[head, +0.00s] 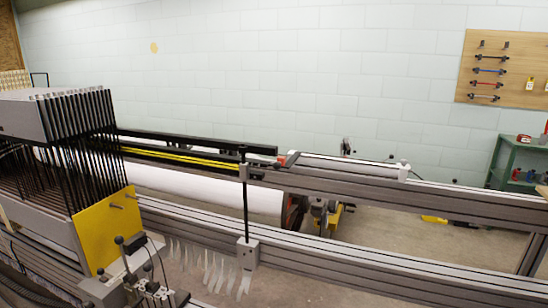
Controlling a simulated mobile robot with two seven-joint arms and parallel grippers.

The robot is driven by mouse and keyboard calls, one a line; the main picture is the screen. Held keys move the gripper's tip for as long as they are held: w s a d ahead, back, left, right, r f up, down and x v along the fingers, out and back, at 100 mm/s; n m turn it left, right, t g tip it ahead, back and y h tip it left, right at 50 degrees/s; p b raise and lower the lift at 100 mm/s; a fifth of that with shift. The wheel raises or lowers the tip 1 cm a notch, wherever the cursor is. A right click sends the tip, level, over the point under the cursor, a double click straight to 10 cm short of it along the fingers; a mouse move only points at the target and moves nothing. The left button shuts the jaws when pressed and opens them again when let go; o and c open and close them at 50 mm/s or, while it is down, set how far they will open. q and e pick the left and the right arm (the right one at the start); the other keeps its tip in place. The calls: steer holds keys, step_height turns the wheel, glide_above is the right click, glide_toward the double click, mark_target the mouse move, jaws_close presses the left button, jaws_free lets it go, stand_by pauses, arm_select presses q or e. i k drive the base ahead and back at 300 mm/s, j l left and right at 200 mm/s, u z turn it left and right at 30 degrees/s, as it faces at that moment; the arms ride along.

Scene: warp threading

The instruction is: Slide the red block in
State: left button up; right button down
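A small red piece (282,160) sits at the left end of a pale bar (345,166) on top of the grey rail, close to the end of a dark beam. It is too small to tell whether this is the red block or how far in it sits. A black upright rod (245,205) with a grey block at its foot stands in front of the rails. Neither of my grippers shows in the head view.
A rack of dark plates with a yellow side panel (105,232) fills the left. Long grey rails (400,275) cross the foreground. A large white roll (210,192) lies behind. A green cart (517,165) and a tool board (505,70) are at the right.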

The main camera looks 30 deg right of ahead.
mark_target(281, 160)
steer(key=i+l, duration=0.9)
